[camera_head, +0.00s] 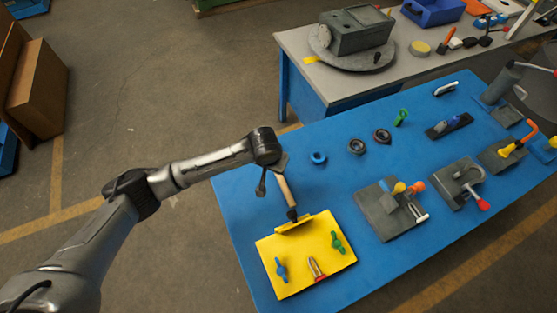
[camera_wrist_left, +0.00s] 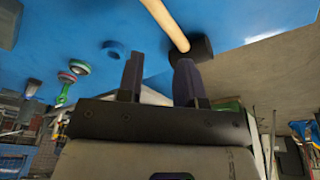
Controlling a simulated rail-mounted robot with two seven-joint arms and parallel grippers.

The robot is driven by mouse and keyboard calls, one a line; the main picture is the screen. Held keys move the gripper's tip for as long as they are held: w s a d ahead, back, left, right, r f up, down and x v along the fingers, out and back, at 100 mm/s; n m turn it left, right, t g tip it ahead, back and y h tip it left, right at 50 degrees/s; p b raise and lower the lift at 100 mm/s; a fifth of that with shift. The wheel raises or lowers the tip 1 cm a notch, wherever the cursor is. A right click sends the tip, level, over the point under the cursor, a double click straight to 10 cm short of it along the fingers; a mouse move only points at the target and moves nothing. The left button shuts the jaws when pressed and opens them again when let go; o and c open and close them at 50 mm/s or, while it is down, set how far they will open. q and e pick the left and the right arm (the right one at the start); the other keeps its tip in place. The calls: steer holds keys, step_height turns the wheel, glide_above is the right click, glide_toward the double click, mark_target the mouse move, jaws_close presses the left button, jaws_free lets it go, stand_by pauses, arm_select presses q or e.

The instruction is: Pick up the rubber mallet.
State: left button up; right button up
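The rubber mallet, with a pale wooden handle (camera_head: 284,190) and a black head (camera_head: 292,214), is at the blue table's near left, by the back edge of a yellow board. In the left wrist view its handle comes down from the top edge to the black head (camera_wrist_left: 195,50), which is just beyond the right fingertip. My left gripper (camera_wrist_left: 160,78) is open, with an empty gap between its two dark fingers. In the head view it is beside the upper end of the handle, which my wrist partly hides. Contact cannot be told. My right gripper is not in view.
The yellow board (camera_head: 310,265) carries blue and green wing-shaped parts and a raised strip. A blue ring (camera_head: 318,158), dark round parts and a green part (camera_head: 401,117) lie behind. Grey fixtures (camera_head: 390,209) stand to the right. A grey bench (camera_head: 300,42) is farther back.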

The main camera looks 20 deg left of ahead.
mark_target(284, 185)
arm_select(q)
steer(key=d+f+n, duration=0.1)
steer(key=f+n, duration=0.2)
steer(key=f, duration=0.2)
steer(key=w+d+f+n+h+b, duration=0.1)
steer(key=f+n, duration=0.2)
steer(key=f, duration=0.1)
steer(key=d+f+n+g, duration=0.1)
steer(key=f+n, duration=0.2)
steer(key=f, duration=0.2)
steer(key=shift+w+f+b, duration=0.25)
steer(key=shift+f+b, duration=0.05)
steer(key=shift+c, duration=0.5)
jaws_close()
